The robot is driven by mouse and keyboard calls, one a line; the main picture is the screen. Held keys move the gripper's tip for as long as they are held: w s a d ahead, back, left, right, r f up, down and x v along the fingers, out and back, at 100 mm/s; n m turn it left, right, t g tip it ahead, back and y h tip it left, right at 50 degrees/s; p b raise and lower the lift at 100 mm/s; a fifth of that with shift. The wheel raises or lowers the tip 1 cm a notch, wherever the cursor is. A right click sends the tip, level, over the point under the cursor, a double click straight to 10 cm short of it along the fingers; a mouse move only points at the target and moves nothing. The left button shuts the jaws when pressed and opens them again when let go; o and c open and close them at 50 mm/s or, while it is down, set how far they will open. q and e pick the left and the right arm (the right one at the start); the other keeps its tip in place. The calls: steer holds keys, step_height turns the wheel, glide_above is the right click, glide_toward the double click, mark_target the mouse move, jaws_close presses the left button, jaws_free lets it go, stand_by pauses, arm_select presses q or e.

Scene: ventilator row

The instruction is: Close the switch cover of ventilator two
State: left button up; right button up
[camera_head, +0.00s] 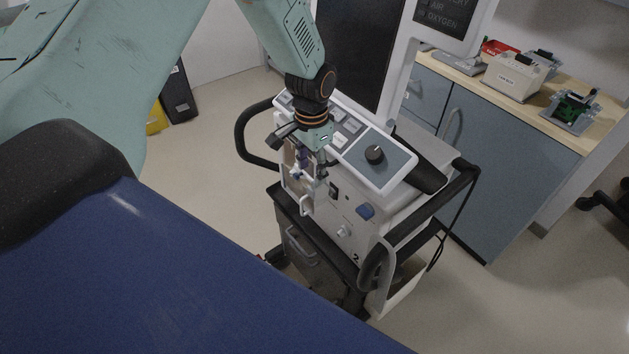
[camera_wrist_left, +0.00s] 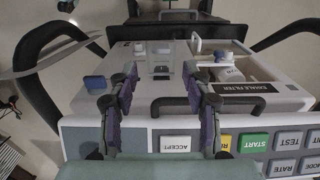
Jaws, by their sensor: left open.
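Ventilator two (camera_head: 325,222), marked with a 2, is a white unit on a dark cart. A small black switch (camera_head: 334,189) shows on its front face. In the left wrist view, a clear switch cover (camera_wrist_left: 160,48) stands out from the front around the dark switch (camera_wrist_left: 162,71); its exact angle is hard to tell. My left gripper (camera_head: 309,177) points down in front of the ventilator's upper front edge. In the wrist view its open fingers (camera_wrist_left: 158,78) are on either side of the cover and switch, with nothing visibly held. My right gripper is out of view.
A blue knob (camera_head: 365,212) and a white port (camera_head: 344,231) are near the switch. An open exhale filter compartment (camera_wrist_left: 240,62) lies beside it. Black handles (camera_head: 243,132) flank the ventilator. A blue surface (camera_head: 170,290) fills the foreground. A counter (camera_head: 600,118) with devices stands at right.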

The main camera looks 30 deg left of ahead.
mark_target(311, 189)
arm_select(q)
steer(key=f, duration=0.6)
steer(key=shift+a, duration=0.25)
steer(key=shift+f, duration=0.2)
steer(key=shift+d, duration=0.25)
steer(key=shift+a, duration=0.15)
steer(key=c, duration=0.6)
jaws_close()
